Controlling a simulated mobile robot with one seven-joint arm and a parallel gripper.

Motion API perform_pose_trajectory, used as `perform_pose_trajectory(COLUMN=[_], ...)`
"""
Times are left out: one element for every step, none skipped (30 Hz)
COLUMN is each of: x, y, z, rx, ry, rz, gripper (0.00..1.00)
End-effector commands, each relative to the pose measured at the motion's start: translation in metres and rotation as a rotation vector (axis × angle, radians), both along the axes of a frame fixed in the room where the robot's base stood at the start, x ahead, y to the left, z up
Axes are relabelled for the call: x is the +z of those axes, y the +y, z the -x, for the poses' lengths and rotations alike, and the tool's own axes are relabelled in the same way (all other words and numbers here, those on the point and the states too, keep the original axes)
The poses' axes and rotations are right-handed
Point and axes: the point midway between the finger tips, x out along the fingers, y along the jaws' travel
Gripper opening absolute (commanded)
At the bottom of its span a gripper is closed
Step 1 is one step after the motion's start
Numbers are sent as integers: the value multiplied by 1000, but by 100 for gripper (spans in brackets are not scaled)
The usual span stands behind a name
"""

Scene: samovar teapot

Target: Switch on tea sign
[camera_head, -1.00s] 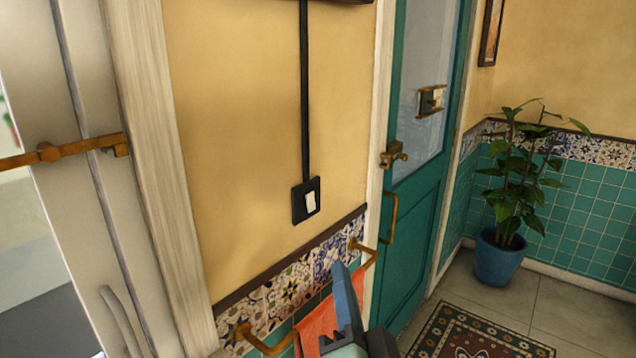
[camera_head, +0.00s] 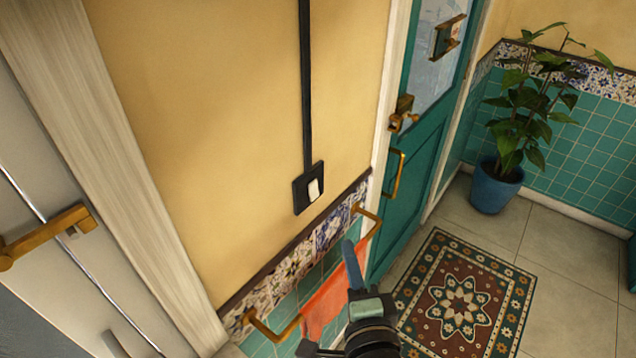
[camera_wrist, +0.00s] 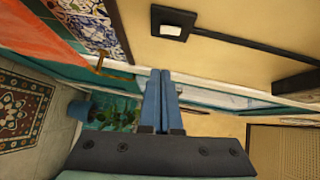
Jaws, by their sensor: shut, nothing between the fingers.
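A black switch plate with a white rocker (camera_head: 315,189) is on the yellow wall, at the lower end of a black cable strip (camera_head: 305,90). In the wrist view the switch (camera_wrist: 172,26) is near the top, its strip running right. My gripper (camera_head: 351,256) is below and right of the switch, in front of the tiled band, and apart from the switch. In the wrist view my gripper's blue fingers (camera_wrist: 159,80) are together with nothing held. The sign itself is not clearly in view; a dark edge (camera_wrist: 300,85) shows at the right of the wrist view.
A brass rail (camera_head: 275,330) with an orange towel (camera_head: 325,302) is below the switch, close to my gripper. A teal door (camera_head: 425,130) with brass handle is to the right. A potted plant (camera_head: 495,185) and patterned rug (camera_head: 465,300) are on the floor.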

Motion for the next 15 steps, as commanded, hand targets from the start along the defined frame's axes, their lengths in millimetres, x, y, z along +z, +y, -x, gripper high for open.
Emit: perform_pose_trajectory(x=[0, 0, 0, 0, 0, 1, 1, 1, 1, 1, 1, 0, 0, 0, 0], y=[0, 0, 0, 0, 0, 0, 0, 0, 0, 0, 0, 0, 0, 1, 1], z=[0, 0, 0, 0, 0, 0, 0, 0, 0, 0, -1, -2, -3, -5, -9], rx=[-1, -1, -1, -1, -1, -1, -1, -1, 0, 0, 0, 0, 0, 0, 0], ry=[0, 0, 0, 0, -1, -1, -1, -1, -1, -1, -1, -1, -1, -1, -2], rz=[1, 1, 1, 1, 1, 2, 2, 2, 2, 2, 2, 2, 1, 1, 1], gripper=[0, 0, 0, 0, 0, 0, 0, 0, 0, 0, 0, 0, 0, 0, 0])
